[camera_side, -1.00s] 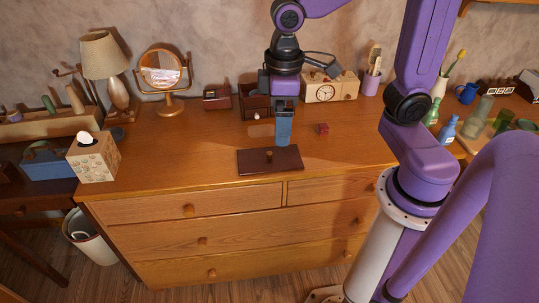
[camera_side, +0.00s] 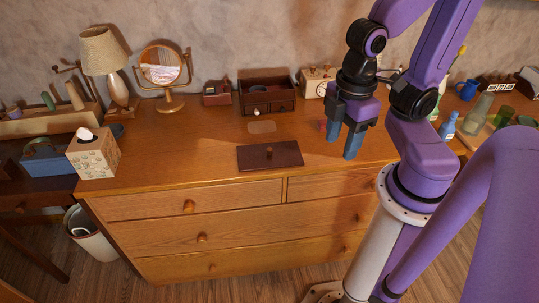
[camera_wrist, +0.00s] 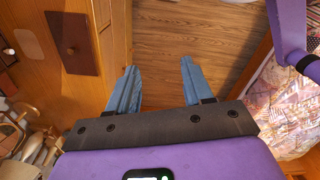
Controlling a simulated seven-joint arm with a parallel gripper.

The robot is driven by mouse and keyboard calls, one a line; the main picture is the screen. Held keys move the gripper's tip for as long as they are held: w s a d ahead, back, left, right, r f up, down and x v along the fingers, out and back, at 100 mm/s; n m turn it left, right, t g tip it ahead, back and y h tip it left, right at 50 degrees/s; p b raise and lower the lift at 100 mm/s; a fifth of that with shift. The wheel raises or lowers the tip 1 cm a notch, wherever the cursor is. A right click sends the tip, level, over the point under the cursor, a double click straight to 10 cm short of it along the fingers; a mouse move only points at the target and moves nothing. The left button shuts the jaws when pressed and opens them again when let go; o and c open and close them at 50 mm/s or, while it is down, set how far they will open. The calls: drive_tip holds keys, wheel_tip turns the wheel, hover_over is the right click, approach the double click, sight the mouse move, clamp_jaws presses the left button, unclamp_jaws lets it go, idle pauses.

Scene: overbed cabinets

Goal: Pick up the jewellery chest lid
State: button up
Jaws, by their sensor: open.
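The jewellery chest lid (camera_side: 252,160) is a flat dark brown panel with a small round knob (camera_side: 269,151). It lies flat on the dresser top near the front edge. In the wrist view the lid (camera_wrist: 84,57) shows at the upper left, with its knob facing up. My gripper (camera_side: 342,148) is above the dresser's right part, to the right of the lid and apart from it. Its blue fingers are spread and empty; in the wrist view the gripper (camera_wrist: 156,82) has floor beyond it. The dark wooden jewellery chest (camera_side: 285,91) stands open-topped at the back of the dresser.
A small red box (camera_side: 216,97), a round mirror (camera_side: 163,73) and a lamp (camera_side: 104,52) stand at the back left. A tissue box (camera_side: 93,156) is at the left. The dresser top (camera_side: 180,155) around the lid is clear.

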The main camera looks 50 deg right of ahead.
drive_tip(key=w+f, duration=0.2)
drive_tip(key=w, duration=1.1)
drive_tip(key=n, duration=0.1)
hover_over(269, 149)
wheel_tip(269, 149, down, 16)
drive_tip(key=shift+a+r, duration=0.15)
drive_tip(key=shift+r, duration=0.05)
drive_tip(key=shift+d+f, duration=0.2)
drive_tip(key=shift+f, duration=2.45)
clamp_jaws()
